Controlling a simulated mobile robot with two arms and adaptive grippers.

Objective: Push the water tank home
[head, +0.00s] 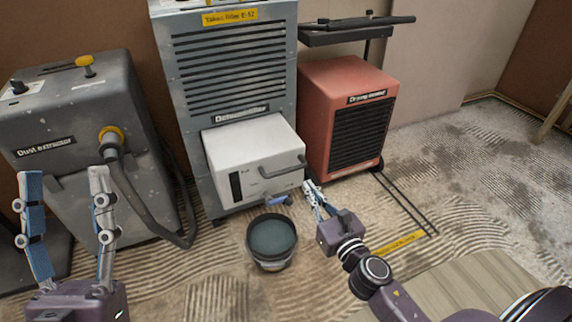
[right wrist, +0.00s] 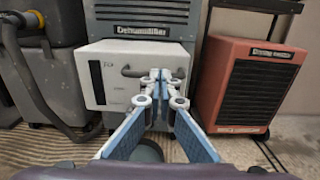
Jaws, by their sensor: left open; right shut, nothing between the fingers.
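The white water tank (head: 258,160) sticks out of the lower front of the grey dehumidifier (head: 230,75). It has a handle and a dark level window on its front, and also shows in the right wrist view (right wrist: 125,95). My right gripper (head: 311,188) is shut and empty at the tank's lower right front corner in the head view. In the right wrist view its closed fingertips (right wrist: 160,76) overlap the tank front near the handle; I cannot tell whether they touch. My left gripper (head: 64,174) is open and empty, in front of the dust extractor, away from the tank.
A bucket (head: 271,262) stands on the floor below the tank front. The dust extractor (head: 80,125) with its hose is at left. Floor at far right is open.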

